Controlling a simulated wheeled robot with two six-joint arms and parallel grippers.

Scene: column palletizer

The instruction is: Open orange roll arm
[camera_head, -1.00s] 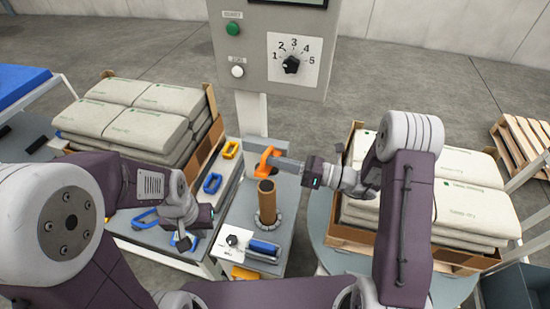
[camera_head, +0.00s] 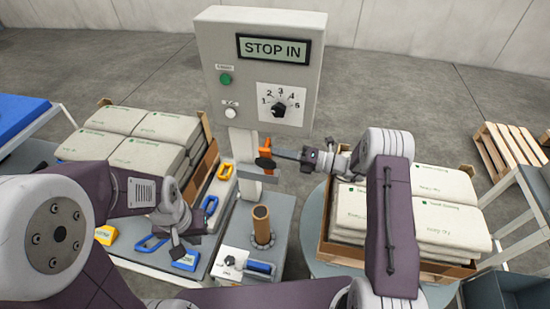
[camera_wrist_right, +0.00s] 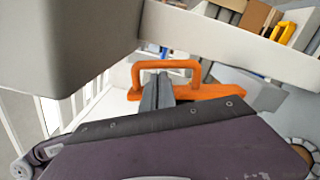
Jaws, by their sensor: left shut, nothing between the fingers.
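The orange roll arm (camera_head: 265,152) stands below the control box, behind the upright brown roll (camera_head: 261,222). My right gripper (camera_head: 276,155) reaches it from the right, its fingers at the orange part. In the right wrist view, the orange loop handle (camera_wrist_right: 168,66) lies at the tips of the gripper's grey fingers (camera_wrist_right: 158,88). The fingers are close together and look shut on it; the exact contact is partly hidden. My left gripper (camera_head: 178,250) is shut and empty, low over the left bench, near a blue-handled item (camera_head: 185,261).
The control box (camera_head: 225,50) shows "STOP IN" above a numbered dial (camera_head: 279,109). Stacks of sacks stand left (camera_head: 150,125) and right (camera_head: 445,200). Blue and yellow handles lie on the left bench. A wooden pallet (camera_head: 500,150) lies at far right. Floor behind the box is clear.

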